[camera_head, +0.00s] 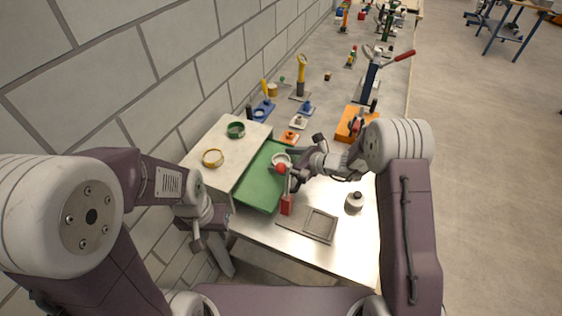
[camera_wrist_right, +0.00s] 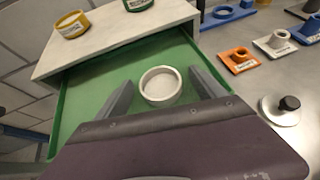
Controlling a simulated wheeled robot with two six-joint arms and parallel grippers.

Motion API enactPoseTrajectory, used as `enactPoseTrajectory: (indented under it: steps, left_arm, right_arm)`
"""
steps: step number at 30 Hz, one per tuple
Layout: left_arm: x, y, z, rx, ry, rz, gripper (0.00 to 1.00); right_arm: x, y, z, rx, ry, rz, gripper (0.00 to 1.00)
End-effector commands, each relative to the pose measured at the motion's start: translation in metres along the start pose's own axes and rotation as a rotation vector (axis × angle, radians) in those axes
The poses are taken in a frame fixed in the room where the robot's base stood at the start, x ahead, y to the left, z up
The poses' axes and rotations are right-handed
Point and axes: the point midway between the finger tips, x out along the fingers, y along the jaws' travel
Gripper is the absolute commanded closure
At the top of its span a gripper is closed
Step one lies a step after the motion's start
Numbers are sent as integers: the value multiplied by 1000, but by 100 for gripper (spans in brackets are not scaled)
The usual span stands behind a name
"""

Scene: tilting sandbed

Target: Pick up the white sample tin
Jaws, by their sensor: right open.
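The white sample tin (camera_wrist_right: 160,85) is a round, pale ring-rimmed tin standing on the floor of the open green drawer (camera_wrist_right: 98,90). In the head view the tin (camera_head: 281,158) shows near the drawer's right side, partly covered by my right gripper (camera_head: 287,172). In the right wrist view my right gripper (camera_wrist_right: 161,78) is open, with one finger on each side of the tin and visible gaps between. Whether the fingers are down at the tin's height is hard to tell. My left gripper (camera_head: 198,240) hangs low beside the bench's left end; its jaws are too small to read.
The white-topped cabinet (camera_head: 215,147) behind the drawer carries a yellow tin (camera_head: 213,158) and a green tin (camera_head: 236,130). A red block (camera_head: 286,204) with an upright rod, a grey tray (camera_head: 318,226) and a dark-knobbed round weight (camera_head: 354,202) stand nearby. Coloured fixtures line the bench behind.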

Motion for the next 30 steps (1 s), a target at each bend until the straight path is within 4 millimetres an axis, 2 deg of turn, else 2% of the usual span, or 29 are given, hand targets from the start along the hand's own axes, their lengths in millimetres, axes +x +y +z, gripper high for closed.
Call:
enactPoseTrajectory:
  steps: [2,6,9,18,22,25,30]
  left_arm:
    - [0,0,0,0,0,0,64]
    - [0,0,0,0,0,0,64]
    - [0,0,0,0,0,0,64]
    - [1,0,0,0,0,0,64]
    - [3,0,0,0,0,0,64]
    - [5,0,0,0,0,0,64]
    - [3,0,0,0,0,0,64]
  right_arm:
    - [0,0,0,0,0,0,23]
    - [0,0,0,0,0,0,62]
    - [0,0,0,0,0,0,85]
    - [-2,0,4,0,-1,0,85]
    - [-10,-1,18,-4,-3,-2,85]
    - [-20,-1,36,-5,-3,-3,85]
    - [-44,-35,48,-2,-3,-6,85]
